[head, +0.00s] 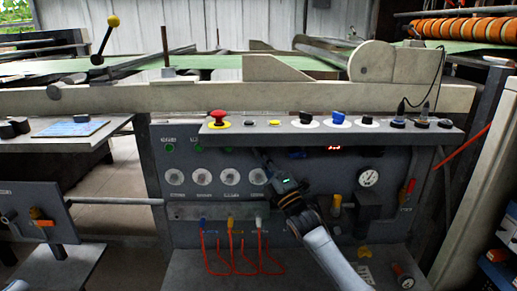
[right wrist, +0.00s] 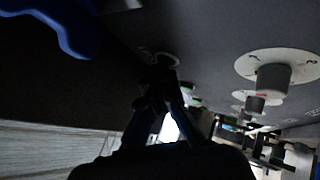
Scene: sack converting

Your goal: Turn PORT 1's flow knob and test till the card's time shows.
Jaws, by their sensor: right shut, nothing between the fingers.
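Several white round flow knobs (head: 202,177) sit in a row on the grey panel, with small labels I cannot read, so I cannot tell which is PORT 1. My right gripper (head: 267,163) is at the panel, just above the rightmost knob (head: 258,177). In the right wrist view its fingers (right wrist: 162,85) are shut and empty, with the tips by a small round fitting (right wrist: 166,59); contact is unclear. A small red display (head: 334,148) is unreadable. A blue card-like sheet (head: 82,128) lies on the left table.
A ledge (head: 410,133) above the panel carries a red mushroom button (head: 218,117), a blue knob (head: 338,117) and other controls. Coloured valves with red hoses (head: 231,250) sit below the knobs. A pressure gauge (head: 369,177) is at right.

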